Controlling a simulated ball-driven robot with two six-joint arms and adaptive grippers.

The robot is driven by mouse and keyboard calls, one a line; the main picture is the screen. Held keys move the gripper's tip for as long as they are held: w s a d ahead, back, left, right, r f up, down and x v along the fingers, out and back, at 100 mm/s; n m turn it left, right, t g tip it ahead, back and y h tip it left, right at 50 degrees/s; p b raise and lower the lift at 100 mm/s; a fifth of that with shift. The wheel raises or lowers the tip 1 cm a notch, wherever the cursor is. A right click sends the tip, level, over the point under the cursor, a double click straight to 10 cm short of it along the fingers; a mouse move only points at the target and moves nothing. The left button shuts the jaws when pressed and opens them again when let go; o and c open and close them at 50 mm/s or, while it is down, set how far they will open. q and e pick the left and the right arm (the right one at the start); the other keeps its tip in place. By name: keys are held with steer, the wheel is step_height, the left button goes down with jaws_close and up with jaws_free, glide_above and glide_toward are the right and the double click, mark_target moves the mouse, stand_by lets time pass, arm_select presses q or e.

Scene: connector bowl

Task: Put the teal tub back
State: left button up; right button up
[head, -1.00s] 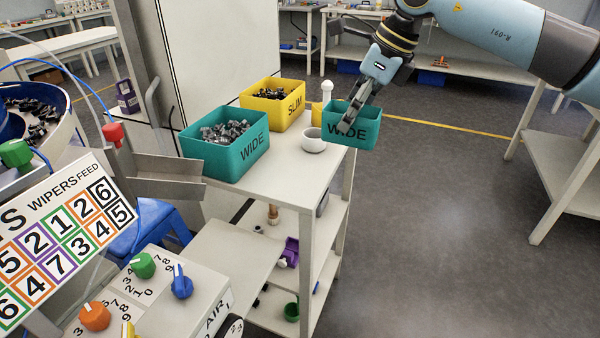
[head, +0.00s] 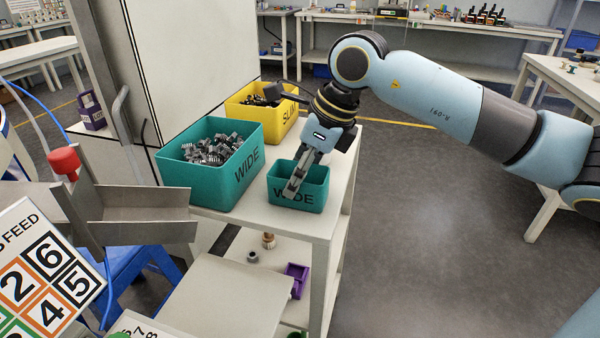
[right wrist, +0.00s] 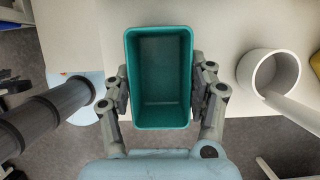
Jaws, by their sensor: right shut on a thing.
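The small teal tub (head: 312,198), marked WIDE, is empty inside. It is upright at the front right part of the white bench top (head: 300,221); I cannot tell whether its base touches the surface. My right gripper (head: 296,182) is shut on it. In the right wrist view the tub (right wrist: 160,80) sits between the two fingers of the right gripper (right wrist: 160,88), one on each long side. A large teal bin (head: 205,178), also marked WIDE, stands to its left, filled with grey connectors. My left gripper is not in view.
A yellow bin (head: 265,120) marked SLIM stands behind the large teal bin. A white cup (right wrist: 268,72) is right of the tub in the right wrist view; my arm hides it in the head view. A metal chute (head: 135,205) is at left. Open floor lies right of the bench.

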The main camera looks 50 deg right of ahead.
steer(key=shift+s+a+r, duration=0.2)
steer(key=shift+a, duration=0.05)
steer(key=o, duration=0.9)
steer(key=shift+f, duration=0.2)
steer(key=o, duration=0.4)
steer(key=shift+r, duration=0.25)
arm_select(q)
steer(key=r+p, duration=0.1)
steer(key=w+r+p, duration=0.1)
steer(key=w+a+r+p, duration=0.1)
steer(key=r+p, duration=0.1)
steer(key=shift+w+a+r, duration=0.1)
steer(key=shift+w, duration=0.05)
arm_select(e)
steer(key=v, duration=1.2)
